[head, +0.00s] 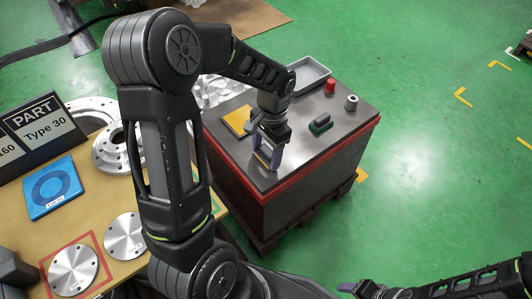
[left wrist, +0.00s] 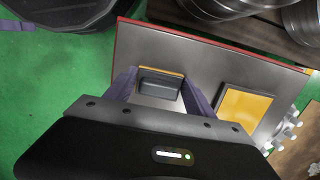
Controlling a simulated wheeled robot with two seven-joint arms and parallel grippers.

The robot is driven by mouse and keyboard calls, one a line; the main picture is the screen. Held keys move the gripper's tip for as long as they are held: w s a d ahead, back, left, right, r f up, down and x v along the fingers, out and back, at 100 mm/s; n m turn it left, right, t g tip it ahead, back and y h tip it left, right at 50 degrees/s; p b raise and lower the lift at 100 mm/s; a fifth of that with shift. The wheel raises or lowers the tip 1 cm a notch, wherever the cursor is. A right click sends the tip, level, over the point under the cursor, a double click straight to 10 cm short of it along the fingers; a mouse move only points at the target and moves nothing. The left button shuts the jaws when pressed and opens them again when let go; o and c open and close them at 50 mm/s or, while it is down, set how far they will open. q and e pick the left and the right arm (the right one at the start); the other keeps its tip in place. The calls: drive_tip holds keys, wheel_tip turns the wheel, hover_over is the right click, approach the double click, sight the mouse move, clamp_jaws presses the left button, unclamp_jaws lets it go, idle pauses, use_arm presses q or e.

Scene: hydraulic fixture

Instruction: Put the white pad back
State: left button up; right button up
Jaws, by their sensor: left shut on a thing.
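My left gripper (head: 266,153) points down over the near left part of the dark-topped cart (head: 338,135). Its purple fingers are shut on a block with a dark grey grip (left wrist: 158,84), which I take to be the white pad. In the left wrist view, the block sits between the fingertips (left wrist: 159,90), with a pale strip below the grip and an orange-yellow edge behind it. In the head view the fingers mostly hide it. I cannot tell whether it touches the cart top. My right gripper (head: 366,289) is at the bottom edge, small and partly cut off.
A yellow square (head: 238,121) lies on the cart beside my left gripper. A green-based dark block (head: 320,124), a red-topped item (head: 330,86), a metal cylinder (head: 351,102) and a grey tray (head: 312,74) stand farther back. The table at left holds metal discs (head: 73,270).

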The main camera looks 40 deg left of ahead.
sight(270, 150)
use_arm(q)
drive_tip(key=shift+f, duration=0.15)
drive_tip(key=o, duration=1.5)
drive_tip(key=r+p, duration=0.1)
drive_tip(key=r, duration=0.3)
drive_tip(key=w+r+p, duration=0.1)
drive_tip(key=r, duration=0.3)
drive_tip(key=r+p, duration=0.1)
drive_tip(key=r, duration=0.3)
drive_tip(key=shift+w+d+r, duration=0.15)
drive_tip(key=shift+w+d, duration=0.05)
drive_tip(key=shift+s, duration=0.1)
